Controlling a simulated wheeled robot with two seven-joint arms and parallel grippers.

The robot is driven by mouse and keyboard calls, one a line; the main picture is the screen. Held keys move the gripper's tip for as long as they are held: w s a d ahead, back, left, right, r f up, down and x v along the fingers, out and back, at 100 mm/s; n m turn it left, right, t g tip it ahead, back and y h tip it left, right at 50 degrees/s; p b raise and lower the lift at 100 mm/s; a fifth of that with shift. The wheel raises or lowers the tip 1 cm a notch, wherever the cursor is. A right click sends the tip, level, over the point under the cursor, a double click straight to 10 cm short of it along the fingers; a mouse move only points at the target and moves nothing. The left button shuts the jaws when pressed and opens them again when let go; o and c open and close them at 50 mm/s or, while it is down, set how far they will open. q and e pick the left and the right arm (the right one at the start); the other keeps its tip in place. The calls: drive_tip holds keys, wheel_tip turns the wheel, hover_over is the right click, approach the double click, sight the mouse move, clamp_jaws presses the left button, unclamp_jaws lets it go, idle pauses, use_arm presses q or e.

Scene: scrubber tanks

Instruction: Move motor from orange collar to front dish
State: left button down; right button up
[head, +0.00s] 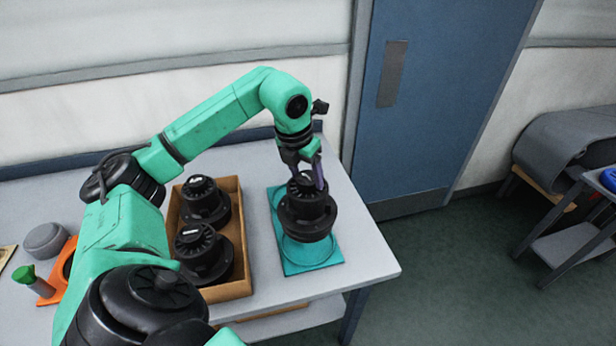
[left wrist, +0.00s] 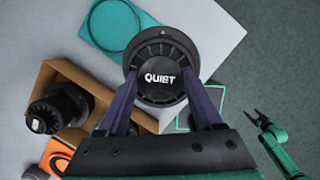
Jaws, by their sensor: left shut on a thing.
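My left gripper (head: 305,172) is shut on a black motor (head: 308,212), held upright. Its round top reads "QUIET" in the left wrist view (left wrist: 160,72), between the purple fingers. In the head view the motor overlaps a teal square plate with a raised ring (head: 297,262); the wrist view shows the motor beside that plate (left wrist: 88,28), so it seems raised. An orange plate (head: 48,297), likely the orange collar, is at the left, partly hidden by my arm. I cannot tell which thing is the front dish. My right gripper (left wrist: 256,118) appears open and empty in the wrist view.
A wooden tray (head: 240,289) with two black motors (head: 205,200) stands left of the teal plate. A grey round thing (head: 45,239) and a green-capped object (head: 35,282) are at the far left. The table's right edge is near, with a blue door (head: 440,100) behind.

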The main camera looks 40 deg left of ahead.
sight(307, 195)
use_arm(q)
drive_tip(key=shift+w, duration=0.1)
drive_tip(key=shift+s+d+f+b, duration=0.3)
drive_tip(key=shift+s+f+b, duration=0.25)
drive_tip(key=shift+b, duration=0.35)
drive_tip(key=b+x, duration=0.2)
drive_tip(key=x, duration=0.1)
drive_tip(key=shift+s+b, duration=0.1)
drive_tip(key=shift+b, duration=0.2)
drive_tip(key=shift+f+b, duration=0.5)
drive_tip(key=shift+f, duration=0.2)
drive_tip(key=shift+s, duration=0.1)
drive_tip(key=shift+f, duration=0.2)
